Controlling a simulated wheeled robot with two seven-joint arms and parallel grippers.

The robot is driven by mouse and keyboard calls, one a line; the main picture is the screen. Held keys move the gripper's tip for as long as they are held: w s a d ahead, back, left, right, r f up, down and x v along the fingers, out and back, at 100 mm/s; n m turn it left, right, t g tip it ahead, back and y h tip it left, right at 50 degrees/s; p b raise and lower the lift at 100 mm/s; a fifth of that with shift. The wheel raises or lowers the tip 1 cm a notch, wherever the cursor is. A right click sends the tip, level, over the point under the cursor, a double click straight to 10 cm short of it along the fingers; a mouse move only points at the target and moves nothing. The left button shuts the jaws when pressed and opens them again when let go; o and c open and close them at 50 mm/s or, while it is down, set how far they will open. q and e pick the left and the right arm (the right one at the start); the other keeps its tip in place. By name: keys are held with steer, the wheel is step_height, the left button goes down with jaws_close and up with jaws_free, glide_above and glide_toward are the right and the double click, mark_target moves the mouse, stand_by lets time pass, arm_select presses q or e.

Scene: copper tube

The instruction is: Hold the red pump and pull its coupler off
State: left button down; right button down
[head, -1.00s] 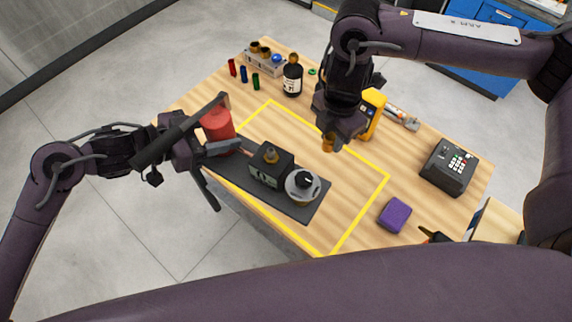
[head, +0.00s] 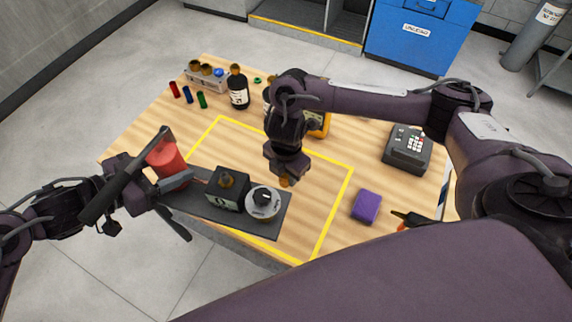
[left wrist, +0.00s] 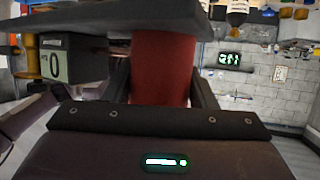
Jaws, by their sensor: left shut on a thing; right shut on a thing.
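The red pump (head: 166,158) stands upright at the left end of a dark base plate (head: 268,226). It also shows in the left wrist view (left wrist: 163,68). My left gripper (head: 172,185) is shut on the pump, with one finger on each side of it in the wrist view. My right gripper (head: 287,160) is shut on a small copper-coloured piece (head: 285,182), which looks like the coupler. It is held above the table, apart from the pump and right of the plate's devices. The fingertips around it are partly hidden.
A black box with a display (head: 229,190) and a round silver device with a black knob (head: 263,203) stand on the plate. A purple block (head: 367,206), a keypad device (head: 407,149), a bottle (head: 238,88) and small coloured cylinders (head: 187,94) lie around the yellow outline.

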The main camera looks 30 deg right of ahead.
mark_target(163, 159)
arm_select(q)
steer(key=shift+f+b, duration=0.65)
steer(key=shift+b, duration=0.15)
arm_select(e)
steer(key=shift+f, duration=2.3)
arm_select(q)
steer(key=shift+w, duration=0.1)
arm_select(e)
steer(key=shift+f, duration=0.25)
arm_select(q)
steer(key=shift+f, duration=0.1)
arm_select(e)
steer(key=shift+f, duration=0.1)
steer(key=c, duration=1.1)
jaws_free()
arm_select(q)
step_height(163, 159, up, 4)
steer(key=p, duration=0.4)
steer(key=shift+r, duration=0.2)
arm_select(e)
step_height(163, 159, up, 12)
steer(key=shift+f, duration=0.2)
steer(key=shift+r, duration=0.3)
steer(key=shift+a, duration=0.15)
